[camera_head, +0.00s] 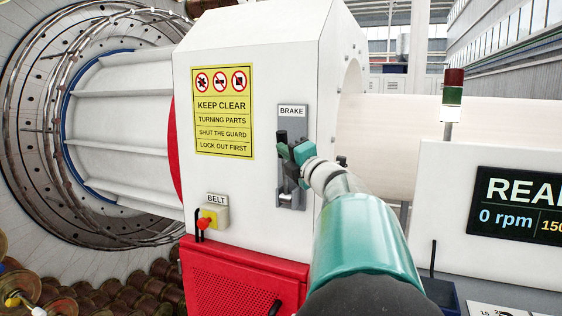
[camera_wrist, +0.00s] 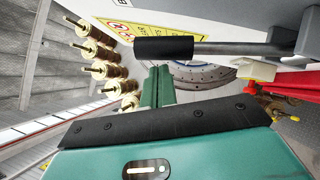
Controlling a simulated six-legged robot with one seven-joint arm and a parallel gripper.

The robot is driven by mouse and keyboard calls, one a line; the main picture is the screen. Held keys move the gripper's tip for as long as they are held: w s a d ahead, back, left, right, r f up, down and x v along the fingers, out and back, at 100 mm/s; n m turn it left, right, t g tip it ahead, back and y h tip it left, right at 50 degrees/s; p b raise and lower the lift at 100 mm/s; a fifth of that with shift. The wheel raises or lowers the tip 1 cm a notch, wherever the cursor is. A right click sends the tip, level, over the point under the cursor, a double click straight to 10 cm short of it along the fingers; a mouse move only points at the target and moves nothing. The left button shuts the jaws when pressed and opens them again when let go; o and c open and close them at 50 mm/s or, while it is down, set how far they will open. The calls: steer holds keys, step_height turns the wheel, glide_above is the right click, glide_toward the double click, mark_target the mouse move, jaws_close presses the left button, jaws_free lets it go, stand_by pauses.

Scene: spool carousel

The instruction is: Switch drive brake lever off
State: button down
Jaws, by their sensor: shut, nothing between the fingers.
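The brake lever's grey plate (camera_head: 291,113), under a "BRAKE" label, is on the white housing's front. In the wrist view the lever shows as a black grip (camera_wrist: 163,49) on a grey rod that runs to the right. My gripper (camera_head: 291,162) is in front of the plate and hides part of the lever in the head view. In the wrist view my green fingers (camera_wrist: 158,72) are together and empty, with their tips just below the black grip. I cannot tell whether they touch it.
A yellow warning sign (camera_head: 223,112) is left of the plate. A "BELT" box with a red button (camera_head: 207,220) sits lower left. A large spool carousel (camera_head: 50,110) stands at left. A screen (camera_head: 520,205) reading 0 rpm and a signal light (camera_head: 452,95) are at right.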

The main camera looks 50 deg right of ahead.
steer(key=shift+d+r, duration=0.35)
steer(key=shift+d, duration=0.1)
steer(key=shift+d+r, duration=0.1)
steer(key=shift+d, duration=0.05)
